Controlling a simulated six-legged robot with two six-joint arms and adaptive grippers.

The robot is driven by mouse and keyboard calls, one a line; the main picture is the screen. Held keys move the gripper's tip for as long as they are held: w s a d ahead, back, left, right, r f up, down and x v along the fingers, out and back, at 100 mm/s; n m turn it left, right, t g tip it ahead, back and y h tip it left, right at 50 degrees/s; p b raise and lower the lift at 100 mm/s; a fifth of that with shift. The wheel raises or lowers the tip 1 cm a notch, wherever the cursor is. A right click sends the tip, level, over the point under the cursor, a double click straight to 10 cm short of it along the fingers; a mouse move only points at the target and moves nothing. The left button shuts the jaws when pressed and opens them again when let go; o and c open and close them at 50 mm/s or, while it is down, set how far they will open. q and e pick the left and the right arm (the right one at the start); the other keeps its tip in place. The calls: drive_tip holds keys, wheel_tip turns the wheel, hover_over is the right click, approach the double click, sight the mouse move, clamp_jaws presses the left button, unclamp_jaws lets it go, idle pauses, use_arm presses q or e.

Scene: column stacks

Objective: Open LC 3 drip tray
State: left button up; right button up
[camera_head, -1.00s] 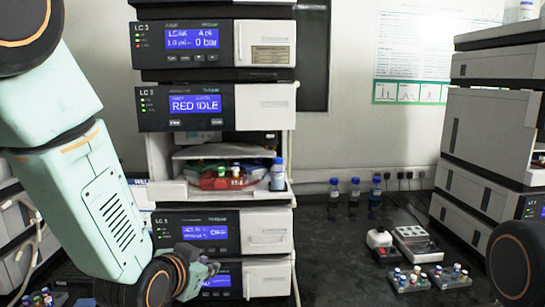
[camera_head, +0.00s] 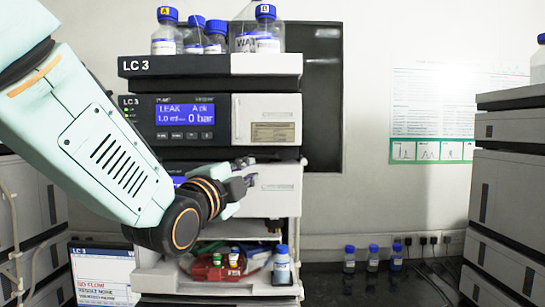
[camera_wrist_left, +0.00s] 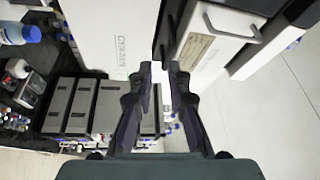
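The LC 3 stack stands in the middle of the head view. Its upper module (camera_head: 207,120) has a lit display with a leak message and 0 bar. The module below it (camera_head: 283,180) has a white front panel, partly hidden behind my left gripper (camera_head: 247,177). I cannot make out the drip tray as a separate part. My left gripper is in front of that lower module, fingers pointing right, apparently empty. In the left wrist view its fingers (camera_wrist_left: 162,68) are apart, close to white panels and a tan label plate (camera_wrist_left: 196,46). My right gripper is not in view.
Bottles stand on the LC 3 top tray (camera_head: 210,66). Below is an open bay with a red tray (camera_head: 208,270) and a blue-capped bottle (camera_head: 281,266). A monitor (camera_head: 103,272) is at lower left. Another stack (camera_head: 510,190) stands right; three bottles (camera_head: 372,258) stand between.

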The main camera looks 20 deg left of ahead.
sight(264, 157)
use_arm(q)
drive_tip(key=w+m, duration=0.1)
drive_tip(key=w+r+m+p, duration=0.1)
drive_tip(key=w, duration=0.1)
drive_tip(key=w+d+r+m, duration=0.1)
drive_tip(key=w, duration=0.1)
drive_tip(key=shift+w+p, duration=0.25)
drive_tip(key=shift+p, duration=0.1)
drive_tip(key=shift+w+d+r, duration=0.25)
drive_tip(key=shift+w+d, duration=0.15)
drive_tip(key=shift+w, duration=0.3)
drive_tip(key=shift+w+a+f, duration=0.15)
drive_tip(key=shift+a, duration=0.1)
clamp_jaws()
